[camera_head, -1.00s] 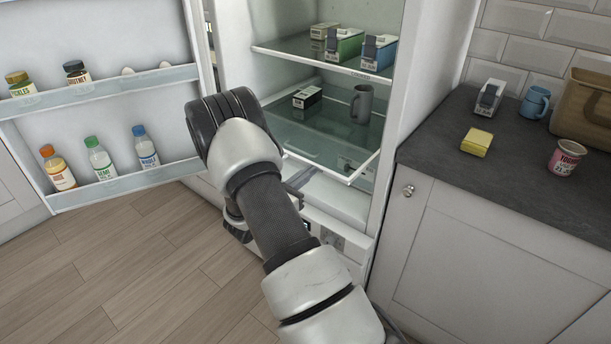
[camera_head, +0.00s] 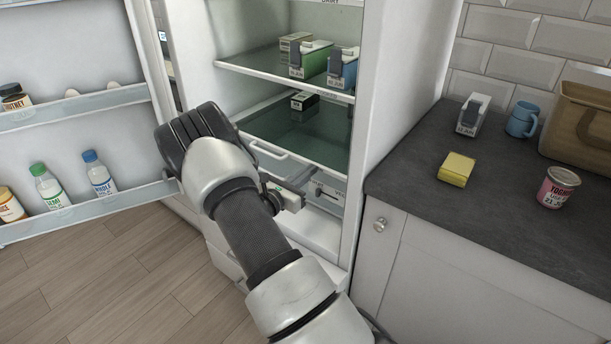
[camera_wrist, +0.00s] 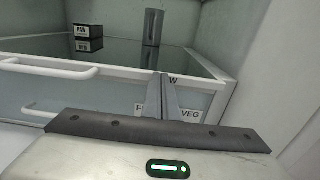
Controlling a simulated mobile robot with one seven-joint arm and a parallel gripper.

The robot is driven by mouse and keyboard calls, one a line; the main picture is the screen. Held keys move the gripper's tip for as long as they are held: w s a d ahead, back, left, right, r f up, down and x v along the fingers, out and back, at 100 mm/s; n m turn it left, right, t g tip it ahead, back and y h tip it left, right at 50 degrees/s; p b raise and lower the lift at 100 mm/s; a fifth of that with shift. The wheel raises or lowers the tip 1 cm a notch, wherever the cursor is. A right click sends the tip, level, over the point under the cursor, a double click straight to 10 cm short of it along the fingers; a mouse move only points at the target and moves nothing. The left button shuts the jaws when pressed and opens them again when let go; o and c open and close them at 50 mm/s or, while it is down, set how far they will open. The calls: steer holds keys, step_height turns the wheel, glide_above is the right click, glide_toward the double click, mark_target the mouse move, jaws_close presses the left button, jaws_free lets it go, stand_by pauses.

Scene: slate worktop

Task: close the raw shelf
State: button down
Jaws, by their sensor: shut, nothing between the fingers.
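The raw shelf (camera_head: 300,140) is a glass shelf with a white front edge and handle, low in the open fridge. Its front now sits close to the fridge opening; I cannot tell whether it is fully in. In the head view my gripper (camera_head: 306,178) is partly hidden by my arm.
The veg drawer (camera_head: 327,194) is below. The open fridge door (camera_head: 70,100) with bottles is left. The worktop (camera_head: 480,210) at right holds a yellow block, yogurt tub and blue mug.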

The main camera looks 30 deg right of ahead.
steer(key=x, duration=0.3)
steer(key=shift+d+r, duration=0.1)
steer(key=shift+d, duration=0.05)
steer(key=shift+d+r, duration=0.1)
